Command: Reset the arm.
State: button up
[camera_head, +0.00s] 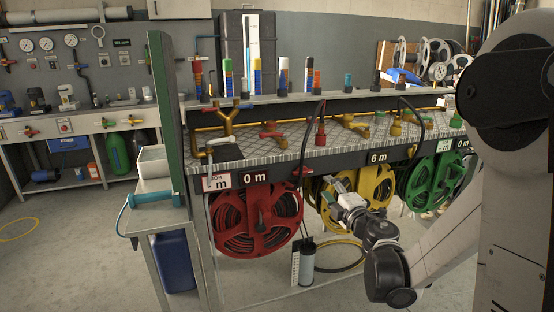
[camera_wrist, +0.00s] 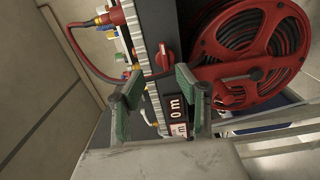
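My arm reaches in from the right in the head view. My gripper (camera_head: 335,188) is in front of the bench, beside the yellow hose reel (camera_head: 365,187) and overlapping its left part. In the wrist view my gripper (camera_wrist: 158,82) has its two green-padded fingers apart, with nothing between them. Beyond the fingers are the black bench edge with a "0 m" label (camera_wrist: 175,109) and a red valve handle (camera_wrist: 163,57). The red hose reel (camera_head: 262,215) hangs left of my gripper; it also shows in the wrist view (camera_wrist: 213,50), upper right.
A green hose reel (camera_head: 432,184) hangs under the bench at right. The patterned bench top (camera_head: 270,150) carries several valves and pipes. A side table (camera_head: 160,212) with a blue-handled tool stands at left. A black cylinder (camera_head: 307,262) stands below the reels.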

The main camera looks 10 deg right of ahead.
jog(key=s+d+r+m+g+h, duration=0.2)
jog(key=s+d+r+m+h, duration=0.3)
jog(key=s+r+m+h, duration=0.7)
jog(key=s+a+f+m+g+y, duration=0.4)
jog(key=s+a+f, duration=0.15)
jog(key=s, duration=0.55)
jog(key=s+a+f+m+g+y, duration=0.45)
jog(key=s+f, duration=0.25)
jog(key=s, duration=0.4)
notch_tip(320, 180, up, 15)
jog(key=p, duration=1.5)
jog(key=shift+r+n, duration=0.2)
jog(key=shift+n, duration=0.15)
jog(key=shift+a, duration=0.1)
